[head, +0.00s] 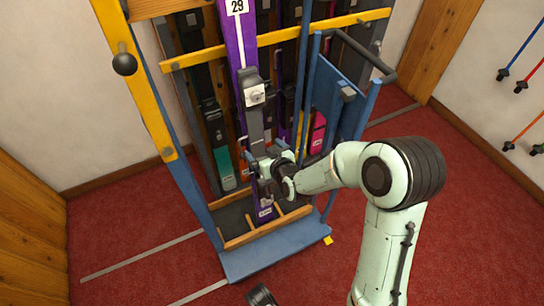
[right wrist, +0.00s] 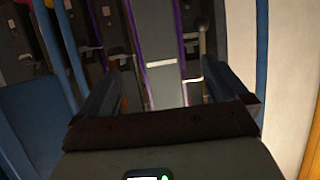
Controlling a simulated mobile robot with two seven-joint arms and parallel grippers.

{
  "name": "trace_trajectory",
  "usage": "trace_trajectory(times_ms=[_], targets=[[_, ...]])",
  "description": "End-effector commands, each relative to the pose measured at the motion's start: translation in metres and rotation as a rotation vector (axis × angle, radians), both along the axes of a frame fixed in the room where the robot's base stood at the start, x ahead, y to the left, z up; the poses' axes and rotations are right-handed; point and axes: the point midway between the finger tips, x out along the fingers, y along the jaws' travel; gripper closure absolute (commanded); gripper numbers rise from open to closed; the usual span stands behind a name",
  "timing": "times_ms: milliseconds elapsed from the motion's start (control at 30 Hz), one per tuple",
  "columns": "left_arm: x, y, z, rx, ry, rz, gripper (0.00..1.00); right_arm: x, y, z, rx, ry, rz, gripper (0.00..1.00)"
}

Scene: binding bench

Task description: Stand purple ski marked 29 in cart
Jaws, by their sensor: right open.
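The purple ski marked 29 (head: 237,40) stands nearly upright at the front of the blue and yellow cart (head: 275,262). Its lower end is in the cart's bottom tray between wooden dividers, and its upper part is by the yellow crossbar. The top of the ski is cut off by the picture. My right gripper (head: 262,168) is at the ski's lower part, below the binding. In the right wrist view the open fingers (right wrist: 162,75) are on either side of a dark ski face with purple edges (right wrist: 155,40). Contact cannot be told.
Several other skis (head: 213,135) stand behind in the cart. A yellow crossbar (head: 290,34) spans the cart, and a blue side panel (head: 333,95) rises on its right. Ski poles (head: 522,65) hang on the right wall. Red carpet on both sides is clear.

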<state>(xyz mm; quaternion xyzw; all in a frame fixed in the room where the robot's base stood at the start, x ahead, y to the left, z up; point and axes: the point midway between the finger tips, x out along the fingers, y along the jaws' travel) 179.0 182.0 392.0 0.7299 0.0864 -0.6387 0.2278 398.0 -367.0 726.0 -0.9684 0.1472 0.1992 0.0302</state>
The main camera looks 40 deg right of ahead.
Motion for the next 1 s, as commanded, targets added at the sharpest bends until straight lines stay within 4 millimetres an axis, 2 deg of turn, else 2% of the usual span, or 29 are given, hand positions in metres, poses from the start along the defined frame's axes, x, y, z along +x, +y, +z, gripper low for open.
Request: trace_trajectory(times_ms=[1000], targets=[[0.0,0.0,0.014,0.0,-0.005,0.0,1.0,-0.042,0.013,0.02,-0.001,-0.001,-0.001,0.0]])
